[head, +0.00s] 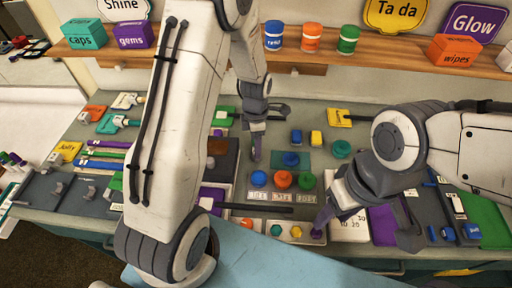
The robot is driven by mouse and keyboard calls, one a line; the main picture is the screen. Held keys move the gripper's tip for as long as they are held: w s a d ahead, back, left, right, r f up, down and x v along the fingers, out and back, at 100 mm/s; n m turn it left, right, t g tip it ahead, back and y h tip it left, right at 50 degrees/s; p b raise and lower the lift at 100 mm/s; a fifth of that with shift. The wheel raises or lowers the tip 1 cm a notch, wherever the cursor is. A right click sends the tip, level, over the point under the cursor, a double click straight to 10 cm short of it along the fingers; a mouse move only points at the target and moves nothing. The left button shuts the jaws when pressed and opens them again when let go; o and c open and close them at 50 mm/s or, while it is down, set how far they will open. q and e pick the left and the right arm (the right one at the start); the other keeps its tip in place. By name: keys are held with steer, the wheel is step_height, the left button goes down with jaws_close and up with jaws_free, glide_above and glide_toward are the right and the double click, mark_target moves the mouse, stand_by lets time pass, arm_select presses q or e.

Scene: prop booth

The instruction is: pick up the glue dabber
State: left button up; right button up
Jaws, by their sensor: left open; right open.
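I cannot tell for certain which item is the glue dabber. Small tools with teal ends (122,121) lie on coloured cards at the left of the bench. Knobbed pieces, blue (259,178), orange (283,180) and green (306,181), stand in a row with white labels in front. My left gripper (270,130) is open and looks empty above the middle of the bench, behind that row. My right gripper (364,232) is open with its fingers wide apart near the front edge, right of the row. My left arm hides part of the bench.
A shelf (345,61) along the back holds boxes and blue, orange and green tubs. A tray with small coloured pieces (296,231) lies at the front middle. A purple sheet (383,226) and a green sheet (484,218) lie at the right. The bench is crowded.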

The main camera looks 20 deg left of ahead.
arm_select(q)
jaws_close()
steer(key=shift+r, duration=0.1)
steer(key=shift+w+r+b, duration=0.1)
steer(key=shift+r+b, duration=0.2)
steer(key=shift+r, duration=0.3)
step_height(320, 180, up, 3)
steer(key=shift+f+b, duration=0.15)
steer(key=shift+b, duration=0.2)
steer(key=s+d+r+b, duration=0.2)
steer(key=s+d+r, duration=0.3)
steer(key=s, duration=0.5)
steer(key=shift+s+d+r, duration=0.15)
steer(key=shift+s+r, duration=0.15)
steer(key=shift+r, duration=0.65)
